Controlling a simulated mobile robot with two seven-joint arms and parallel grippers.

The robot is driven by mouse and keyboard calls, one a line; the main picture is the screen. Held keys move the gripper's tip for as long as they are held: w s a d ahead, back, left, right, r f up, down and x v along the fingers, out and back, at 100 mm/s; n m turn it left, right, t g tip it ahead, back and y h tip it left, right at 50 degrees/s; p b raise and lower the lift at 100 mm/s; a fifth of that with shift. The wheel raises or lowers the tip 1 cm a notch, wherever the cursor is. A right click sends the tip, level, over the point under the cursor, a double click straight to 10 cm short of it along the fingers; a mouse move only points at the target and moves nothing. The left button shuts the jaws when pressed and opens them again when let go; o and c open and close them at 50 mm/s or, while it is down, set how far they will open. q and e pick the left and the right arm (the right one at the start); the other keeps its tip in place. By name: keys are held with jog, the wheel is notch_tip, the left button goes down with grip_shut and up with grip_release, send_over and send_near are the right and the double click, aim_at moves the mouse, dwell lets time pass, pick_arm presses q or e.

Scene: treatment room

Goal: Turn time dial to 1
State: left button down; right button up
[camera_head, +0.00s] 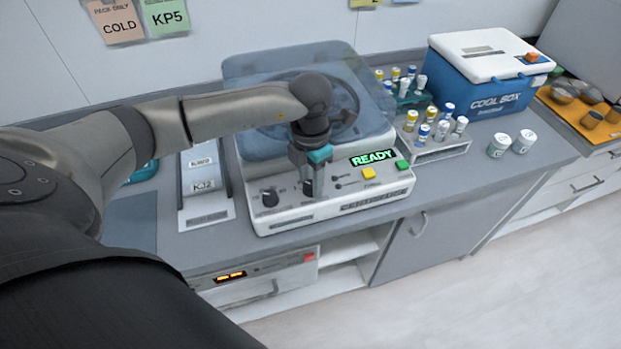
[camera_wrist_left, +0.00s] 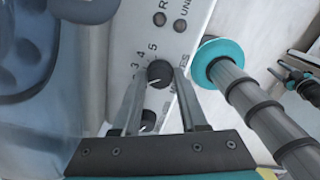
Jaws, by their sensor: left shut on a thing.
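The centrifuge (camera_head: 345,203) stands on the counter with a lit READY display and two dark dials on its front panel. My left gripper (camera_head: 308,190) reaches down to the dial on the right of the two, hiding most of it. In the left wrist view, its two fingers are shut on this black time dial (camera_wrist_left: 160,73), lettered MINUTES beside it. The numbers 3, 4 and 5 show; lower ones are hidden by a finger. The dial's white mark points to the lower left, past the 3. The other dial (camera_head: 269,197) is free.
A yellow button (camera_head: 368,173) and a green button (camera_head: 403,164) sit right of the dials. A rack (camera_head: 440,150) of capped tubes, two white jars and a blue cool box (camera_head: 490,90) stand further right. A K12 stand (camera_head: 204,190) is on the left.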

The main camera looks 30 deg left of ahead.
aim_at(311, 185)
pick_arm(q)
jog(key=n, duration=0.4)
jog(key=shift+n, duration=0.4)
dwell(0.4)
jog(key=shift+c, duration=2.2)
grip_release()
notch_tip(311, 185, up, 15)
jog(key=shift+r, duration=0.15)
